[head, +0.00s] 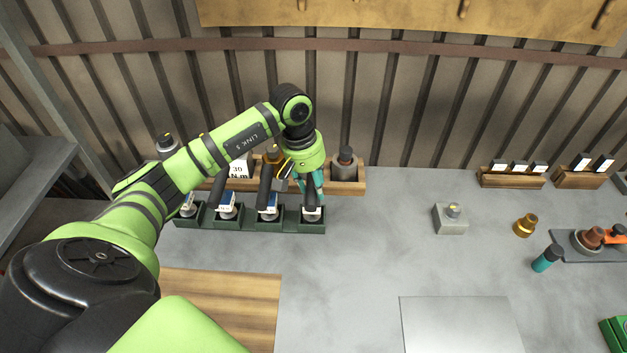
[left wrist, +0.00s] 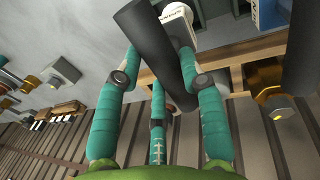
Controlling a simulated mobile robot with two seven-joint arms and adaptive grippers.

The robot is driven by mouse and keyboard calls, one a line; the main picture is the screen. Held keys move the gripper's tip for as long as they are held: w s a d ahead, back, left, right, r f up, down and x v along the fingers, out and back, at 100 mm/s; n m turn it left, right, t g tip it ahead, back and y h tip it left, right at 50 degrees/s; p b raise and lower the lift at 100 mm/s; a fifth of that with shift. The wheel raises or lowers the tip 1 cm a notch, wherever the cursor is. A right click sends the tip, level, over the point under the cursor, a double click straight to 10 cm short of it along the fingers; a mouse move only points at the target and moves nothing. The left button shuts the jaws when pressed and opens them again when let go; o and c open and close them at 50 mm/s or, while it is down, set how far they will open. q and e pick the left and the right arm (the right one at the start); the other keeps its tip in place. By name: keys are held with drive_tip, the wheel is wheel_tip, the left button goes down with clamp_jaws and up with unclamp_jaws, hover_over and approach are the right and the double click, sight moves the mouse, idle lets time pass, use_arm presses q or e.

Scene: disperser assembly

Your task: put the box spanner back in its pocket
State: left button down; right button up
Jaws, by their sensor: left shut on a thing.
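My left gripper (head: 311,190) is over the right-end pocket of the green pocketed tray (head: 262,226). In the left wrist view its teal fingers (left wrist: 160,68) are shut around a dark cylindrical tool, which I take to be the box spanner (left wrist: 160,48). A white label with lettering (left wrist: 176,14) shows near the tool's far part. In the head view the fingers and arm hide most of this tool; a white patch shows below the fingertips. I cannot tell whether it is seated in the pocket. The right gripper is not in view.
Similar dark tools (head: 218,188) with blue and white labels stand in the neighbouring pockets. A wooden rack (head: 350,188) is just behind. The table between is clear.

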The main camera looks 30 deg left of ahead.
use_arm(q)
drive_tip(key=c, duration=0.8)
unclamp_jaws()
drive_tip(key=shift+c, duration=0.2)
drive_tip(key=shift+o, duration=0.4)
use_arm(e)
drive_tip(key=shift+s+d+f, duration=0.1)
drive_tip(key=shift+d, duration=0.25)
use_arm(q)
drive_tip(key=shift+r, duration=0.15)
wheel_tip(320, 180, up, 12)
drive_tip(key=s+a+b, duration=0.1)
drive_tip(key=a+b, duration=0.1)
drive_tip(key=b, duration=0.2)
drive_tip(key=shift+f+b, duration=0.2)
drive_tip(key=shift+b, duration=0.1)
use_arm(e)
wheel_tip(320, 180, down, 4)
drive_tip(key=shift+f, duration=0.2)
use_arm(q)
drive_tip(key=shift+s+f, duration=0.1)
drive_tip(key=shift+s, duration=0.05)
